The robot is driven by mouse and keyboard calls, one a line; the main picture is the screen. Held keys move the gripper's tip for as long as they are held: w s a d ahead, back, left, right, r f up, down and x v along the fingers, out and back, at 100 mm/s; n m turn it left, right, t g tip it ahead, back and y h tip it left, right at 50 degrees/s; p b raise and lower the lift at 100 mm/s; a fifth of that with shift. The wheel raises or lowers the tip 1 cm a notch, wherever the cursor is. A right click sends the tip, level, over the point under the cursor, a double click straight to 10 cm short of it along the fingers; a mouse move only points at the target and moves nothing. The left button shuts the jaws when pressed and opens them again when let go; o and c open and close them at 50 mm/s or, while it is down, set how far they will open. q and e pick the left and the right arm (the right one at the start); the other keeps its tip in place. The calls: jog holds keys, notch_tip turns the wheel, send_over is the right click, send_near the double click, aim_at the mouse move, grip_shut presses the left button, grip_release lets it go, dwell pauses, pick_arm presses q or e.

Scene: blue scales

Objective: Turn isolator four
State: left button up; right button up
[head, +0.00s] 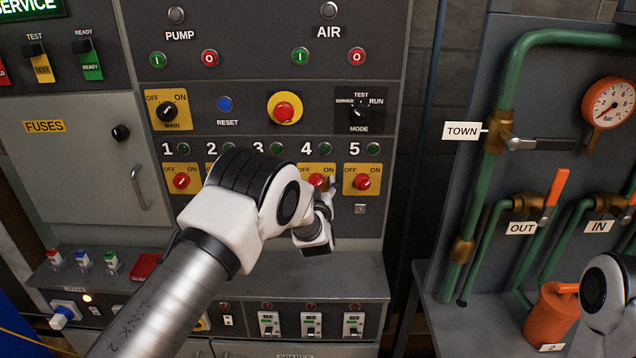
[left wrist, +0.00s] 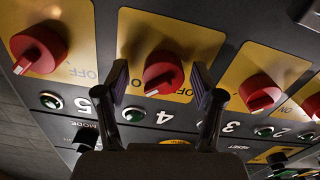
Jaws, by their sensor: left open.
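Isolator four is a red rotary knob (head: 316,180) on a yellow OFF/ON plate under the number 4, partly hidden behind my left gripper in the head view. My left gripper (head: 329,193) is at the panel just in front of it. In the left wrist view, which is upside down, the knob (left wrist: 162,74) sits between the two open fingertips of the left gripper (left wrist: 158,85), with gaps on both sides. The fingers do not appear to touch it. My right gripper is out of view; only part of the right arm shows at the right edge.
Isolator five (head: 362,183) is close on the right; isolator three (left wrist: 261,92) is the other neighbour. Green lamps sit above the knobs. A grey ledge (head: 350,275) juts out below. A pipe board (head: 505,75) with a gauge stands right.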

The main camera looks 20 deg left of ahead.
pick_arm(q)
jog(key=shift+s+a+r, duration=0.15)
jog(key=shift+s+a, duration=0.1)
jog(key=shift+w+d, duration=0.1)
jog(key=shift+w, duration=0.05)
jog(key=c, duration=1.1)
jog(key=shift+c, duration=0.2)
jog(key=shift+f+n+b, duration=0.3)
jog(key=shift+n+b, duration=0.5)
jog(key=shift+b, duration=0.3)
jog(key=n+b, duration=1.4)
jog(key=b, duration=0.3)
jog(key=shift+f+n, duration=0.1)
jog(key=shift+n, duration=0.2)
jog(key=shift+r+n+b, duration=0.2)
jog(key=shift+n+b, duration=0.8)
jog(key=shift+b, duration=0.3)
jog(key=o, duration=1.1)
